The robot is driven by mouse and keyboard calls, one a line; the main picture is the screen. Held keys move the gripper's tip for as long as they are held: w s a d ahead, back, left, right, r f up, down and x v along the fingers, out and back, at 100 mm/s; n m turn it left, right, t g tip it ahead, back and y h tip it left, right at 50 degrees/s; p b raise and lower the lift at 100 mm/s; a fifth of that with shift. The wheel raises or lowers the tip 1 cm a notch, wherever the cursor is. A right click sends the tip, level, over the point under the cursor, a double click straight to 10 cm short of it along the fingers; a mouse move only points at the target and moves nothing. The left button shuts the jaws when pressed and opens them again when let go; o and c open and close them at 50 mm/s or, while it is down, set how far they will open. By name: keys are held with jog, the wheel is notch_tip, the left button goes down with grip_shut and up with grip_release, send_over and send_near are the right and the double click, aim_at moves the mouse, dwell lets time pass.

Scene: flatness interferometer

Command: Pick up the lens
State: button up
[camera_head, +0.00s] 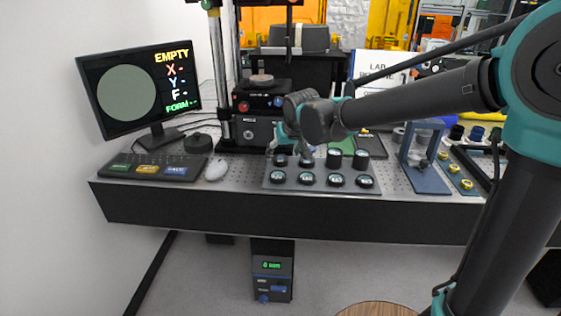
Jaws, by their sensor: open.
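Several short, dark cylinders with pale labelled tops stand in two rows on a grey tray (322,186). They look like the lens pieces, but I cannot tell which one the task means. One lens piece (335,180) is in the front row and another (361,158) at the back right. My gripper (291,156) is open, above the back-left part of the tray, close to the lens piece (280,160) there. It partly covers the back row, and whether its fingers touch anything is unclear. I see nothing held in it.
The interferometer stand (258,132) rises behind my gripper. A blue fixture (425,176) stands right of the tray. A narrow perforated strip in front is clear.

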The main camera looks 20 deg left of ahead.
aim_at(281, 158)
jog(key=shift+x, duration=2.15)
jog(key=shift+w+a+r, duration=0.1)
jog(key=shift+r, duration=0.05)
jog(key=shift+c, duration=0.6)
jog(key=c, duration=1.2)
jog(key=shift+o, duration=0.2)
